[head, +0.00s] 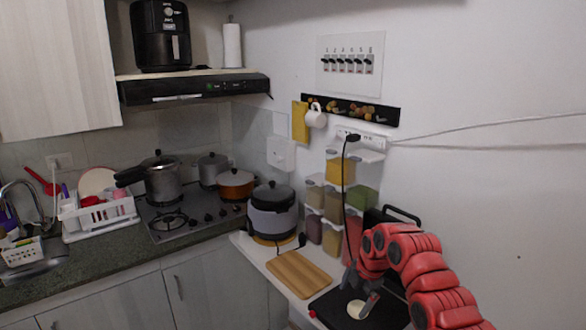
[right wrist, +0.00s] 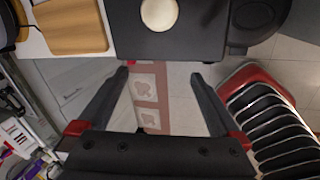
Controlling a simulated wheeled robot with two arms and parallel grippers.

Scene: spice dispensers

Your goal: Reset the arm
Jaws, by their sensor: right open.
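My right arm comes in red from the lower right of the head view, bent over the counter. Its gripper (right wrist: 160,76) is open and empty in the right wrist view, its two dark fingers spread apart with floor showing between and beyond them. A black flat-topped appliance (right wrist: 166,32) with a round cream disc (right wrist: 159,14) on it lies just past the fingertips in that view. The disc also shows in the head view (head: 356,309), beside the gripper. The stacked clear spice dispensers (head: 333,205) stand against the wall behind the arm. My left gripper is in neither view.
A wooden board (head: 298,273) and a rice cooker (head: 273,213) stand on the white counter left of the arm. A black cable hangs down the wall in front of the dispensers. Pots (head: 163,180) stand on the stove further left.

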